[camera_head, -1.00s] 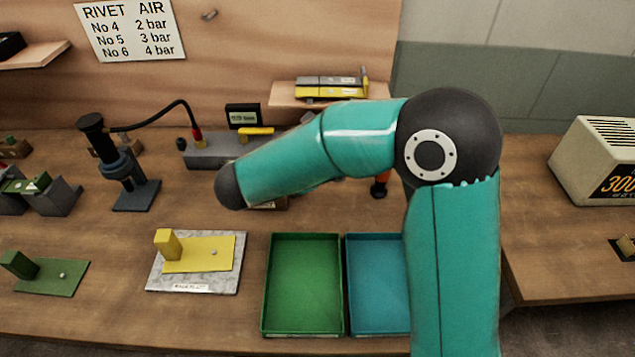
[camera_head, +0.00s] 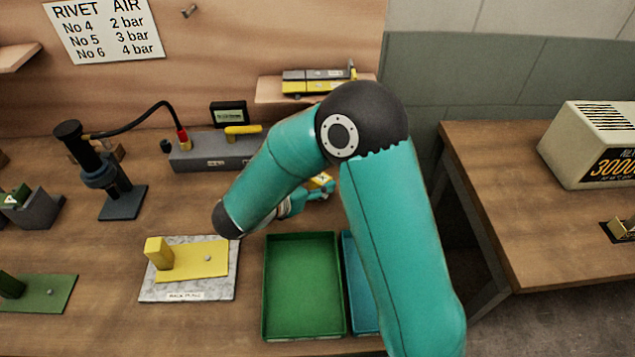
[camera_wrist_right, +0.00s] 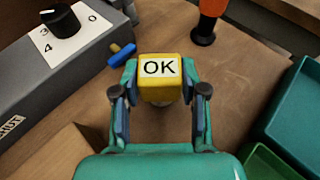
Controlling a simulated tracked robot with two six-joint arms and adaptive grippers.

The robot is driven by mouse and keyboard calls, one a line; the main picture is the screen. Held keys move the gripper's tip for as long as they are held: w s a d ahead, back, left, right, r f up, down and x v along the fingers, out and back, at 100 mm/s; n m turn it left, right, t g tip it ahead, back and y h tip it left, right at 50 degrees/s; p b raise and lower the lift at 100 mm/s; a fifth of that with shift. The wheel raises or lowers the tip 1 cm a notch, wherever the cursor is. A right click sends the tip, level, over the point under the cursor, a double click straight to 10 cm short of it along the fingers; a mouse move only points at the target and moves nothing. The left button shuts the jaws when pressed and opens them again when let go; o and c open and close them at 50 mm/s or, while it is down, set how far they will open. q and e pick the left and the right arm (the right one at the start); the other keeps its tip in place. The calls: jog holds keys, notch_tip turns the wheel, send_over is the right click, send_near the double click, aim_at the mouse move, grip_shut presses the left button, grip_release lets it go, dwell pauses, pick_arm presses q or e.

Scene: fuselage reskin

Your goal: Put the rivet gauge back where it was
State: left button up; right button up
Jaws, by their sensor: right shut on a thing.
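The rivet gauge looks to be a yellow block (camera_wrist_right: 160,78) with a white "OK" label in the right wrist view. My right gripper (camera_wrist_right: 159,98) is shut on it, one finger on each side. In the head view the yellow gauge (camera_head: 321,182) shows an X-marked face beside my right gripper (camera_head: 298,203), behind the green tray and partly covered by my arm. Whether it touches the bench I cannot tell. My left gripper is not in view.
A grey control box (camera_head: 215,152) stands behind. A green tray (camera_head: 303,335) and a mostly hidden blue tray (camera_head: 362,310) lie in front. A plate with a yellow fixture (camera_head: 190,262) is left. An orange-handled tool (camera_wrist_right: 209,22) stands near the gauge. A shelf (camera_head: 268,92) hangs behind.

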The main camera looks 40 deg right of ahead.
jog(key=shift+f, duration=0.3)
jog(key=shift+f, duration=0.15)
jog(key=o, duration=1.3)
jog(key=shift+a+r, duration=0.15)
jog(key=shift+r, duration=0.05)
jog(key=b+v, duration=0.1)
jog(key=v, duration=1)
jog(key=shift+a+r, duration=0.15)
jog(key=shift+a, duration=0.2)
jog(key=shift+s, duration=0.15)
